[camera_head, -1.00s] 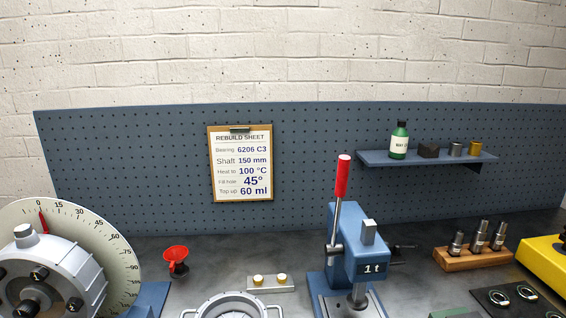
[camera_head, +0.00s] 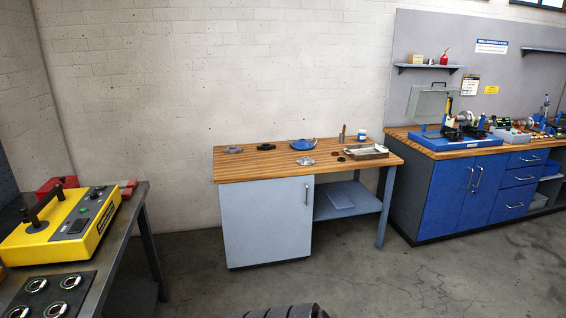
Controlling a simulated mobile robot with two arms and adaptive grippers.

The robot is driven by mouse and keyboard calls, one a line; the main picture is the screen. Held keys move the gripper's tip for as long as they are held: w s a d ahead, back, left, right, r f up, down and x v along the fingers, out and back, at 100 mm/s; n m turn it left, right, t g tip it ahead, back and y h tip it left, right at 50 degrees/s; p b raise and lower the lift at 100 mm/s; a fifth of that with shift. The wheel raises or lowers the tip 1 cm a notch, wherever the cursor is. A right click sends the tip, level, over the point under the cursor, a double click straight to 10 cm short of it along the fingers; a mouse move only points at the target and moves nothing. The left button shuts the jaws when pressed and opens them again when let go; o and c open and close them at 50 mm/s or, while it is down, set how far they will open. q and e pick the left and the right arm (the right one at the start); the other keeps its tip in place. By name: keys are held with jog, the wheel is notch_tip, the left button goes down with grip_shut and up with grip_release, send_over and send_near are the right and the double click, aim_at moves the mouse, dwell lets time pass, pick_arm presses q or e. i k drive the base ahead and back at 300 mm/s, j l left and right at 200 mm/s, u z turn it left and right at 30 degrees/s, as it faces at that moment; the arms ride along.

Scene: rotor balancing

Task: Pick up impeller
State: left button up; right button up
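I cannot tell for sure which thing is the impeller; the parts are small at this distance. On the wooden-topped bench (camera_head: 235,171) lie a dark grey round part (camera_head: 233,149), a second grey round part (camera_head: 265,146), a blue round part (camera_head: 303,145) and a light silver disc (camera_head: 306,160) near the front edge. Each could be a rotor part. Neither of my grippers is in view.
A metal tray (camera_head: 366,153) and a small white-and-blue jar (camera_head: 362,135) stand at the bench's right end. A blue cabinet bench (camera_head: 440,195) with a machine stands further right. A yellow device (camera_head: 62,228) sits on the near-left table. Open concrete floor (camera_head: 350,270) lies between.

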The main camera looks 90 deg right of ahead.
aim_at(305, 161)
jog(key=z, duration=2.95)
jog(key=i+l+u, duration=0.15)
jog(key=i, duration=0.35)
jog(key=i+l+u, duration=0.15)
jog(key=i+l, duration=0.15)
jog(key=i, duration=0.2)
